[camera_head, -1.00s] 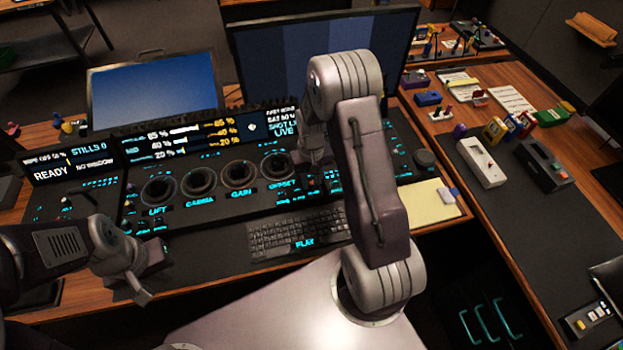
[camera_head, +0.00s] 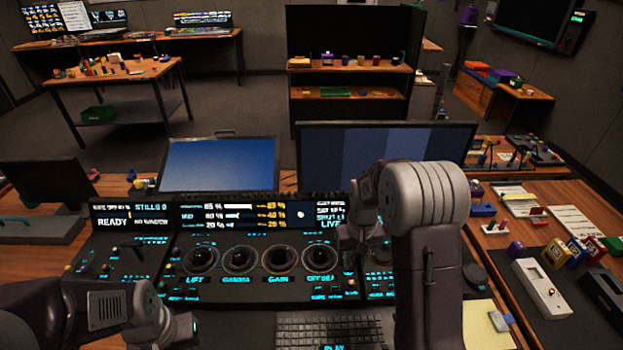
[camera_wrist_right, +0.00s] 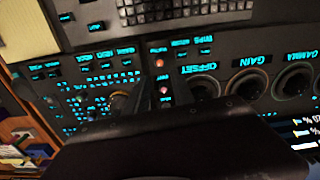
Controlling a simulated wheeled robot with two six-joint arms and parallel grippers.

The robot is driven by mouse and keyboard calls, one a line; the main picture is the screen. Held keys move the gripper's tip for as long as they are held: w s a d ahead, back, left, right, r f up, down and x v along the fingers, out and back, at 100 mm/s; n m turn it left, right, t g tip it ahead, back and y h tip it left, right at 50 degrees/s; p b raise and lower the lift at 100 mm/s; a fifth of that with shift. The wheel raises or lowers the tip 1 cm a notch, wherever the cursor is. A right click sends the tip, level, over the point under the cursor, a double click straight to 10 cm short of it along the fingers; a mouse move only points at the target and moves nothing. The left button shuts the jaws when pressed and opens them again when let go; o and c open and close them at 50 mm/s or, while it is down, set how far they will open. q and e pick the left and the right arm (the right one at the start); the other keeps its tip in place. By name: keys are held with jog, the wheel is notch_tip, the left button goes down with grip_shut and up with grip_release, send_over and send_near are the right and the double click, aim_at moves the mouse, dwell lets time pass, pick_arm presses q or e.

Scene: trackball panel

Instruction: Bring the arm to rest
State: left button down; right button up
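The control panel (camera_head: 235,292) has a row of dark trackball rings labelled LIFT (camera_head: 200,258), GAMMA (camera_head: 239,258), GAIN (camera_head: 279,258) and OFFSET. My right gripper (camera_head: 356,240) is over the panel, just right of the OFFSET ring (camera_head: 320,257). My forearm partly hides it. In the right wrist view, my dark gripper body fills the bottom, over small buttons beside the OFFSET ring (camera_wrist_right: 198,84); its finger opening is unclear. My left gripper (camera_head: 182,330) is low at the left, in front of the panel, its fingers not clear. I see nothing held.
A keyboard (camera_head: 335,330) lies in front of the panel. A blue monitor (camera_head: 220,164) and a larger striped monitor (camera_head: 385,150) stand behind it. A yellow pad (camera_head: 485,325) and a white box (camera_head: 541,288) are on the right. Other tables and a shelf stand farther back.

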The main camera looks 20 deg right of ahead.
jog(key=s+a+r+n+t, duration=0.1)
jog(key=s+a+r, duration=0.1)
jog(key=a+r, duration=0.2)
jog(key=s+a+f, duration=0.1)
jog(key=s+a, duration=0.2)
jog(key=s, duration=0.8)
jog(key=shift+a+f+n, duration=0.25)
jog(key=shift+f+n, duration=0.05)
jog(key=shift+f, duration=0.1)
jog(key=shift+s, duration=0.15)
